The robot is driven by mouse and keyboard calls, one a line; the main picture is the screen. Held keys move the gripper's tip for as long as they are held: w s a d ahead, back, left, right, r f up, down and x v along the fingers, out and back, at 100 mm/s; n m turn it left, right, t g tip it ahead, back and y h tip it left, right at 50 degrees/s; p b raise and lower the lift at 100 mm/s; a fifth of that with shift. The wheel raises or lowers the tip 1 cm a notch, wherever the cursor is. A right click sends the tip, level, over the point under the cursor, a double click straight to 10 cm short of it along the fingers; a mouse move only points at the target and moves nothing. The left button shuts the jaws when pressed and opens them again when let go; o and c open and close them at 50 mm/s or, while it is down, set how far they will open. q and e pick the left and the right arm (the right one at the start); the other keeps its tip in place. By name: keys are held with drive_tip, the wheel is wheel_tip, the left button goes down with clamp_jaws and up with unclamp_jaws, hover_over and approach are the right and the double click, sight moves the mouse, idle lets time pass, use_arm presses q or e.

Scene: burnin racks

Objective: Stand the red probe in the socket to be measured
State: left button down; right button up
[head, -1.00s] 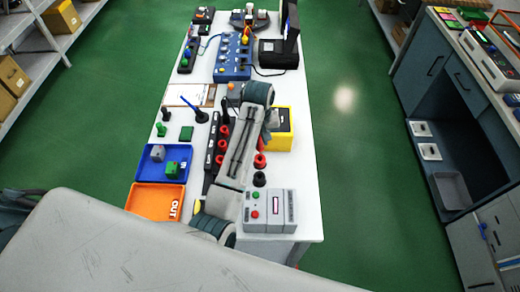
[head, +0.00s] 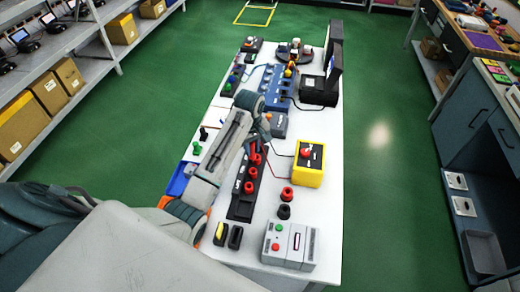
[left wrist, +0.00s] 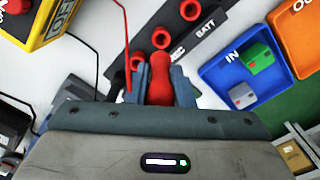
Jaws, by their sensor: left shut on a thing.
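In the left wrist view the red probe (left wrist: 160,82) is between the two fingers of my left gripper (left wrist: 160,88), which is shut on it. Beyond it lies a black socket strip (left wrist: 180,42) with red-ringed sockets and white lettering, "BATT" among it. One red ring (left wrist: 161,39) shows just past the probe's tip; I cannot tell whether they touch. In the head view the strip (head: 240,207) lies along the table below my left arm, with several red rings. My left gripper (head: 264,128) is near its far end, and the arm partly hides both. My right gripper is not in view.
A yellow box (head: 309,176) with a red knob and red leads stands right of the strip. Blue (left wrist: 225,84) and orange (left wrist: 299,40) trays lie beside the strip.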

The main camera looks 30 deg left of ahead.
sight(253, 159)
use_arm(q)
drive_tip(key=shift+f, duration=2.4)
drive_tip(key=shift+f, duration=0.65)
drive_tip(key=shift+f, duration=1.1)
drive_tip(key=c, duration=1.2)
unclamp_jaws()
drive_tip(key=shift+o, duration=0.2)
drive_tip(key=shift+r, duration=0.1)
